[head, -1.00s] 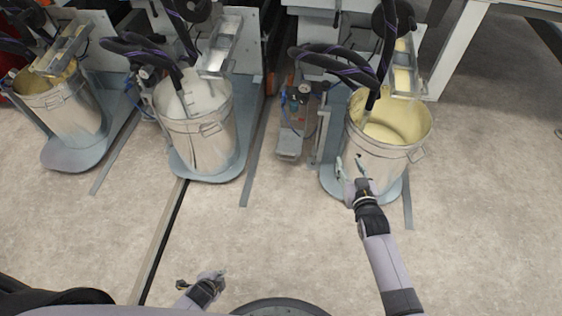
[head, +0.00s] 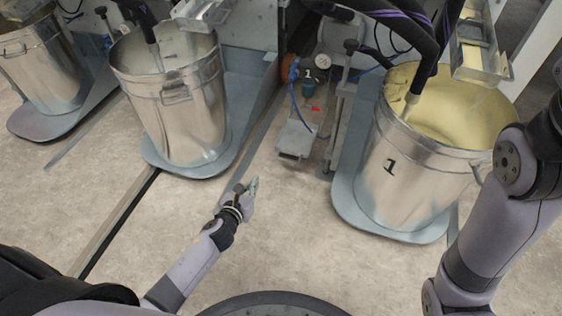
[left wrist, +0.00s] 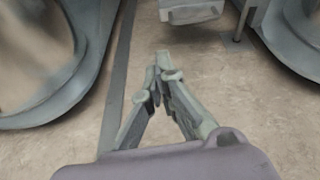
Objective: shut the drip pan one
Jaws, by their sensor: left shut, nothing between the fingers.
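A small grey pan (head: 297,138), which I take for drip pan one, sticks out towards me at floor level between two metal buckets. A small unit with a gauge and a teal part marked 1 (head: 308,74) stands behind it. My left gripper (head: 254,184) is shut and empty, below and left of the pan, apart from it. In the left wrist view the closed fingers (left wrist: 163,66) point towards the pan's front (left wrist: 190,12), with floor between. My right arm crosses the right side of the head view; its gripper is out of view.
A bucket marked 1 (head: 410,180) with yellow contents stands right of the pan on a grey base plate (head: 350,205). Another bucket (head: 178,110) stands left. A thin upright post (head: 340,105) is close to the pan's right. The floor (head: 300,235) in front is clear.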

